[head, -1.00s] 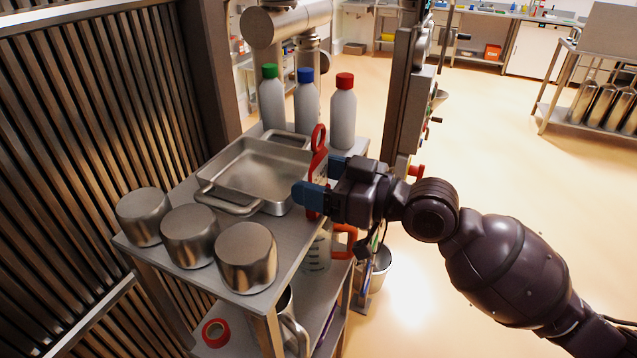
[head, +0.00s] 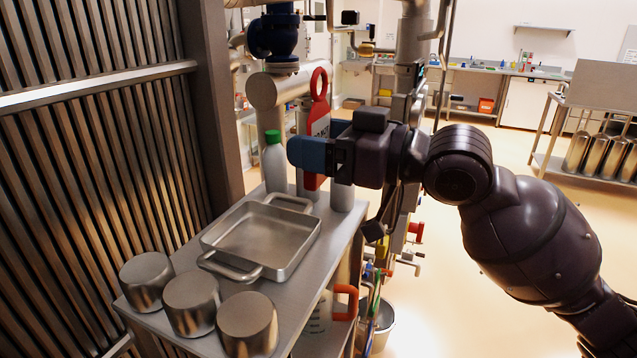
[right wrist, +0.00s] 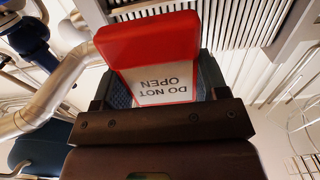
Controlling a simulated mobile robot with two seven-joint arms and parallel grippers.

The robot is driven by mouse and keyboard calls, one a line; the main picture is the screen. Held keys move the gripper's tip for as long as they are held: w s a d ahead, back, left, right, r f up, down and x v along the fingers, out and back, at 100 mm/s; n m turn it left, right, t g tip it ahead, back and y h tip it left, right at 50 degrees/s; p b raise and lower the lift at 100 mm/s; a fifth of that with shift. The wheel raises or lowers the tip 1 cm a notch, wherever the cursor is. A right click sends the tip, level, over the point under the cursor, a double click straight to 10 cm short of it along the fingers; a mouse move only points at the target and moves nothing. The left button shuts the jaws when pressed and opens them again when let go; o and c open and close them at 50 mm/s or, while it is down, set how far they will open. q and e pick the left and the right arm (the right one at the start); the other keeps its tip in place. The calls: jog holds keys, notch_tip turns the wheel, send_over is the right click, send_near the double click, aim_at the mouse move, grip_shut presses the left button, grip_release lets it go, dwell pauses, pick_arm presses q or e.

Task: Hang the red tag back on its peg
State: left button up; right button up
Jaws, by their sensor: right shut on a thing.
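The red tag (head: 319,105) is a tall red plate with a ring at its top and a white printed panel. In the right wrist view the tag (right wrist: 150,45) shows the words "DO NOT OPEN", upside down. My right gripper (head: 322,152) is shut on the tag and holds it upright in the air above the far end of the cart. In the right wrist view the tag sits between the fingers. I cannot make out the tag's peg in these frames. My left gripper is not in view.
The steel cart (head: 205,342) holds a steel pan (head: 245,228), three metal pots (head: 192,302) and bottles, including a green-capped bottle (head: 274,168) close to the tag. Pipes and a blue fitting (head: 274,38) stand behind. Slatted wall on the left; open floor on the right.

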aim_at(322, 111)
notch_tip(322, 111, up, 3)
jog(key=shift+r, duration=0.1)
jog(key=shift+w+r, duration=0.1)
jog(key=shift+r, duration=0.25)
jog(key=w+r+m+t, duration=0.1)
jog(key=d+r+t+h, duration=0.1)
jog(key=r, duration=0.1)
jog(key=shift+w+d+r+m+t, duration=0.1)
jog(key=shift+w+d+m+t, duration=0.1)
jog(key=shift+w+m+t, duration=0.15)
jog(key=w+d+f+m+t+h, duration=0.5)
jog(key=d+f+m+t+h, duration=0.2)
jog(key=d+f+h, duration=0.4)
jog(key=s+d+f+m+h, duration=0.1)
jog(key=s+d+f, duration=0.1)
jog(key=f, duration=0.7)
jog(key=s+d+f+m+t+h, duration=0.1)
jog(key=s+d+f+m+h, duration=0.1)
jog(key=f, duration=0.6)
jog(key=s+d+f+m+h, duration=0.1)
jog(key=s+d+f, duration=0.3)
jog(key=f, duration=0.5)
jog(key=shift+d+f+m+h, duration=0.3)
jog(key=shift+d+m, duration=0.05)
jog(key=shift+d, duration=0.25)
jog(key=shift+r, duration=0.15)
